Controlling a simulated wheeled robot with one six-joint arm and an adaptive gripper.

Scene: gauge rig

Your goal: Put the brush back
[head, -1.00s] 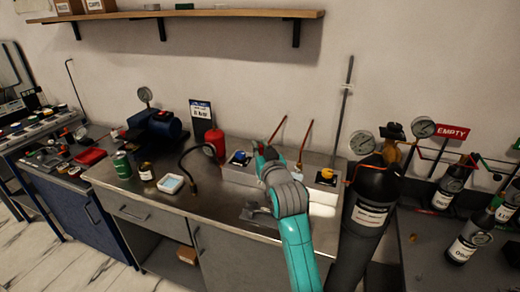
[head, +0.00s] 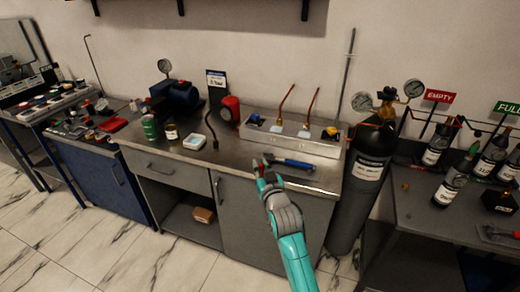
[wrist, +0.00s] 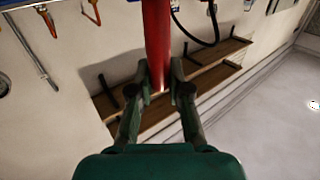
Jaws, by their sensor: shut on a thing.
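My gripper (head: 262,166) is in front of the bench, near its front edge. In the wrist view my gripper (wrist: 159,88) is shut on a red rod-like thing (wrist: 157,38), which runs up out of the frame. Its far end is hidden, so I cannot tell if it is the brush. A tool with a blue handle (head: 293,164) shows just right of the gripper in the head view, before the pale rig block (head: 262,133). I cannot tell if this tool touches the gripper or is the brush.
Copper tubes rise from the rig block. A tall black gas cylinder (head: 370,165) stands at the right.

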